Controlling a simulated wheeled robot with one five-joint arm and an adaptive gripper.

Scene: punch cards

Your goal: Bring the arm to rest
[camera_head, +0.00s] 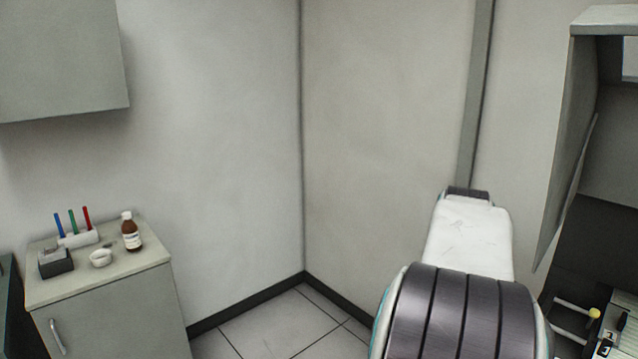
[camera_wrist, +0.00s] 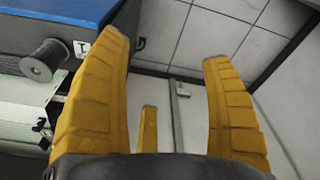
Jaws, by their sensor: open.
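My gripper (camera_wrist: 165,75) shows in the wrist view with its yellow fingers spread wide apart. It is open, and nothing is between the fingers. Beyond it are floor tiles and a pale surface with a small fitting. In the head view my arm rises at the lower right, in front of the wall. The gripper itself is hidden in the head view.
A low cabinet (camera_head: 110,305) at the left holds a brown bottle (camera_head: 132,232), a small white bowl (camera_head: 101,258) and coloured tubes in a rack (camera_head: 78,240). A wall cupboard (camera_head: 60,60) hangs above. A grey hooded unit (camera_head: 575,130) stands at the right. The floor (camera_head: 290,325) between is clear.

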